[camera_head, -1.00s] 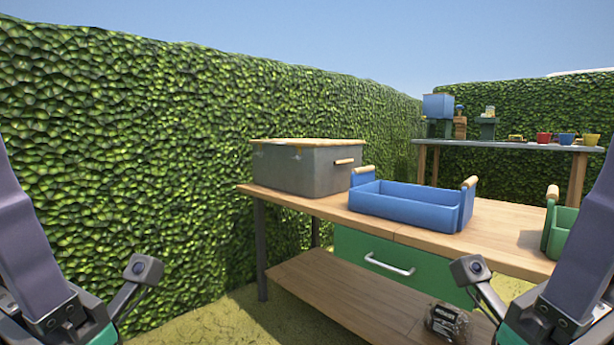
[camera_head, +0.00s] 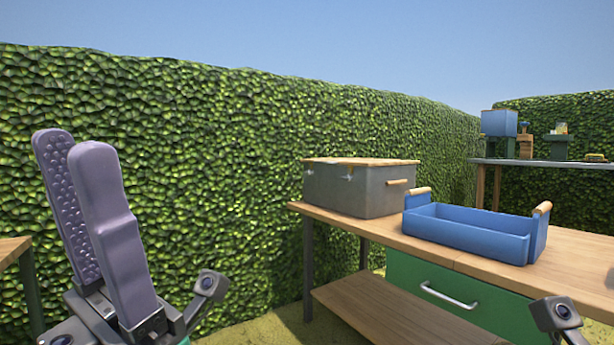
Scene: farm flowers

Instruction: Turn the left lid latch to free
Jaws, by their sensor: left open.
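A grey box (camera_head: 352,189) with a wooden lid (camera_head: 360,161) stands at the far left end of the wooden workbench. Small light-coloured fittings, which look like latches (camera_head: 347,173), show on its front upper edge; they are too small to read their position. A wooden handle (camera_head: 397,182) is on its right side. My left gripper (camera_head: 68,145) is at the left of the view, pointing up, with purple fingers apart and nothing between them. It is well short of the box. Of my right arm only a small camera part shows at the lower right; its fingers are out of view.
A blue tray (camera_head: 470,238) with wooden handles stands on the workbench (camera_head: 390,239), right of the box. A green drawer (camera_head: 465,300) is below. A tall hedge (camera_head: 230,150) runs behind. Another table edge (camera_head: 14,249) shows at far left. A back table (camera_head: 560,165) holds a blue box (camera_head: 499,122).

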